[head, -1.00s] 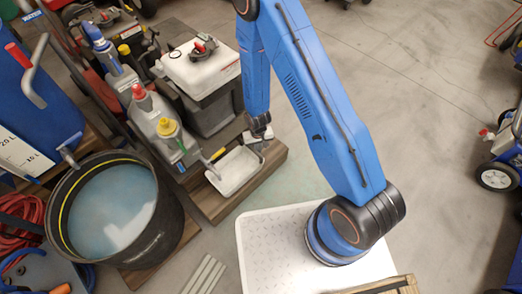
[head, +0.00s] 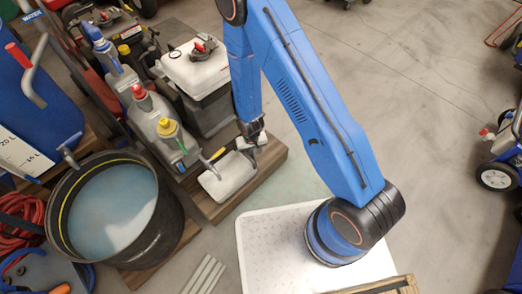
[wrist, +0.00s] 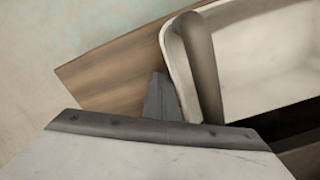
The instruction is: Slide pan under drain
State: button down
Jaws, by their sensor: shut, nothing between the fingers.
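The pan (head: 228,180) is a shallow pale tray on a low wooden platform (head: 262,172). The drain (head: 217,154) is a short spout with a yellowish tip, low beside the grey jug (head: 172,135). In the head view the spout tip is by the pan's back left edge; I cannot tell if it is over the pan. My gripper (head: 251,143) is shut and empty at the pan's back right end, close to its rim. In the wrist view the pan (wrist: 275,60) fills the upper right. Contact between fingers and rim is unclear.
A dark tub of bluish liquid (head: 112,210) stands to the left. A grey box with a white top (head: 200,80) stands behind the pan.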

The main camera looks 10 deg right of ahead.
jog(key=shift+s+a, duration=0.15)
notch_tip(320, 180, up, 9)
jog(key=w+d, duration=0.1)
jog(key=d, duration=0.1)
jog(key=shift+w+d, duration=0.2)
jog(key=shift+w, duration=0.15)
dwell(0.8)
dwell(0.4)
jog(key=s+d+r+t, duration=0.1)
jog(key=d+r, duration=0.3)
jog(key=r, duration=0.7)
jog(key=d+r, duration=0.3)
jog(key=r, duration=0.7)
jog(key=s+d+r+t, duration=0.1)
jog(key=d+r, duration=0.3)
jog(key=r, duration=0.7)
jog(key=s+d+r+t, duration=0.1)
jog(key=s+d+r, duration=0.2)
jog(key=s+r, duration=0.3)
jog(key=s+d+r+t, duration=0.1)
jog(key=s+d+r, duration=0.2)
jog(key=s+r, duration=0.2)
jog(key=s+d+r+m, duration=0.1)
jog(key=s+d+r, duration=0.2)
jog(key=s+r, duration=0.3)
jog(key=s, duration=0.4)
jog(key=shift+s+d+r+t, duration=0.25)
jog(key=shift+s+r+t, duration=0.05)
jog(key=shift+t, duration=0.1)
